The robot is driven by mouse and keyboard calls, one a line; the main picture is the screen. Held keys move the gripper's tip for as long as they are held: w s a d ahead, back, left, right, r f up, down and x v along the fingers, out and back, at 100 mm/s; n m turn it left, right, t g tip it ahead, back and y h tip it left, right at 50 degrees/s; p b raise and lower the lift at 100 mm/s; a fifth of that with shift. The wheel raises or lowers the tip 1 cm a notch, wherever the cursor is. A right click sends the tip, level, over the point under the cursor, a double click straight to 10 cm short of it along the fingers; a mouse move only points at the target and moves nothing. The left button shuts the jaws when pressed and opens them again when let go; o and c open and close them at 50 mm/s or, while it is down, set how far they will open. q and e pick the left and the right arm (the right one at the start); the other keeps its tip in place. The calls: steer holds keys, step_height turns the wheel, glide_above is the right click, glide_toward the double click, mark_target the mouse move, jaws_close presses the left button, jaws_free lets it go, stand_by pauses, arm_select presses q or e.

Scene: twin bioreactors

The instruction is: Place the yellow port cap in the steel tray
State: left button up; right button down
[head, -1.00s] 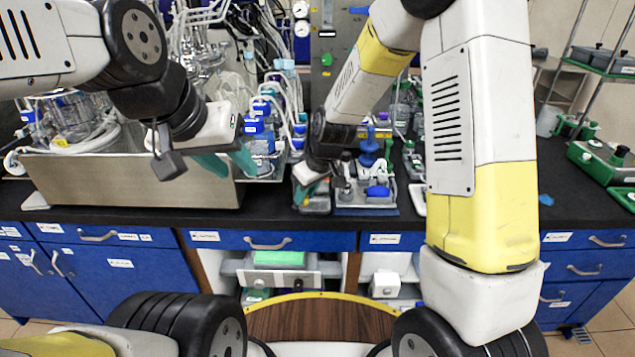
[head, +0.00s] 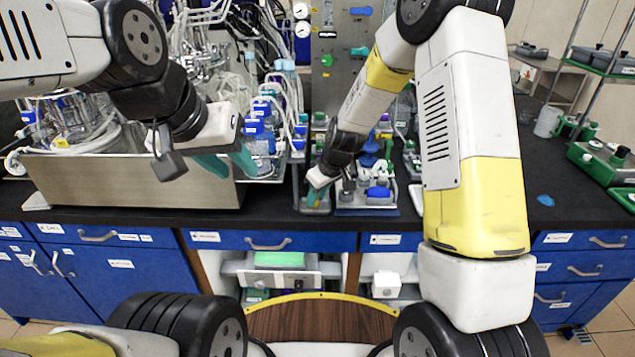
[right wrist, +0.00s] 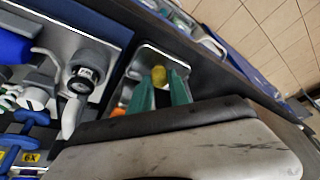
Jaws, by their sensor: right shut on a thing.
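The yellow port cap (right wrist: 158,75) shows at the fingertips of my right gripper (right wrist: 161,92) in the right wrist view. The gripper is shut on it. The small steel tray (right wrist: 172,57) lies behind and below the cap there; I cannot tell if the cap touches it. In the head view my right gripper (head: 314,194) points down over the tray (head: 316,210), and the cap is hidden. My left gripper (head: 223,164) is open and empty, in front of the large steel bin at the left.
An orange item (right wrist: 118,112) sits near the fingers at the tray's left part. A rack with a blue-capped item (head: 378,192) stands close to the right of the tray. The large steel bin (head: 130,185) stands to the left.

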steer(key=c, duration=1.2)
jaws_free()
steer(key=shift+c, duration=0.2)
steer(key=s+d+r+m+t, duration=0.1)
steer(key=s+d+r, duration=0.25)
steer(key=r, duration=0.45)
steer(key=s+d+r+m, duration=0.2)
steer(key=s+d+r, duration=0.1)
steer(key=s+r, duration=0.3)
steer(key=s+d+r+m+t, duration=0.1)
steer(key=s+d+r, duration=0.3)
steer(key=r, duration=0.5)
steer(key=s+d+r+m, duration=0.2)
steer(key=s, duration=0.4)
steer(key=s+d+r+m+t+h, duration=0.1)
steer(key=s+d+r+m, duration=0.1)
steer(key=s, duration=0.5)
steer(key=shift+d, duration=0.7)
